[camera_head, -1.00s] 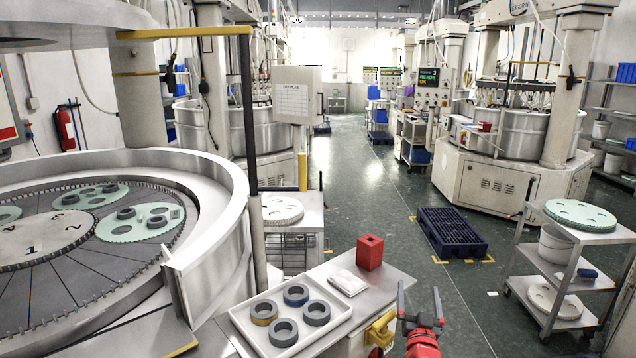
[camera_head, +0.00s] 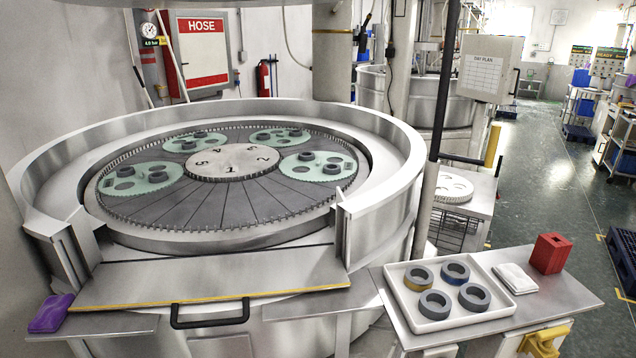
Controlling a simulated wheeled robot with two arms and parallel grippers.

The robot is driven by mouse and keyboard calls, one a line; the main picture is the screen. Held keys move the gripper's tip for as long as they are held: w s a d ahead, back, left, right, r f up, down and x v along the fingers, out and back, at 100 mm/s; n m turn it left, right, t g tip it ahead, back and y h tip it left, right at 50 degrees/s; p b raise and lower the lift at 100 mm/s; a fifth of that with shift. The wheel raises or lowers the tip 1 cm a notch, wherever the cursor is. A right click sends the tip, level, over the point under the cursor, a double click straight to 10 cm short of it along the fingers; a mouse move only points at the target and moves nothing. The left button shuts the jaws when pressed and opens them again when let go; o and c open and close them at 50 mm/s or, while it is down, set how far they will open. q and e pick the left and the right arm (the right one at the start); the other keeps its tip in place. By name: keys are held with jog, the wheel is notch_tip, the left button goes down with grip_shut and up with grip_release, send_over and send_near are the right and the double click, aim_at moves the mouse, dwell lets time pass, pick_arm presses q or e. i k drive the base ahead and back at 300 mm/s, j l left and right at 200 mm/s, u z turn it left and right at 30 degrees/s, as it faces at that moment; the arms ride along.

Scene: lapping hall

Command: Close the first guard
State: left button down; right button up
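The lapping machine (camera_head: 390,160) fills the left and middle, with a curved metal wall around its toothed plate. The wall has a gap at the front. In that gap a flat metal flap (camera_head: 210,275), which looks like the guard, lies folded down toward me, with a yellow front edge. A black handle (camera_head: 210,314) sits at the flap's front edge. The flap is down, so the guard looks open. Neither of my grippers is in view.
Green carriers (camera_head: 318,166) with dark rings lie on the plate. A purple cloth-like item (camera_head: 50,314) lies on the left ledge. A white tray (camera_head: 480,315) with several rings, a white cloth (camera_head: 515,278) and a red block (camera_head: 549,254) are on the right side table. A dark post (camera_head: 440,110) stands beside the machine.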

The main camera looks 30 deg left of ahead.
aim_at(174, 281)
jog(key=u, duration=1.8)
jog(key=i+j+z, duration=0.6)
jog(key=k+l, duration=0.05)
jog(key=l, duration=0.05)
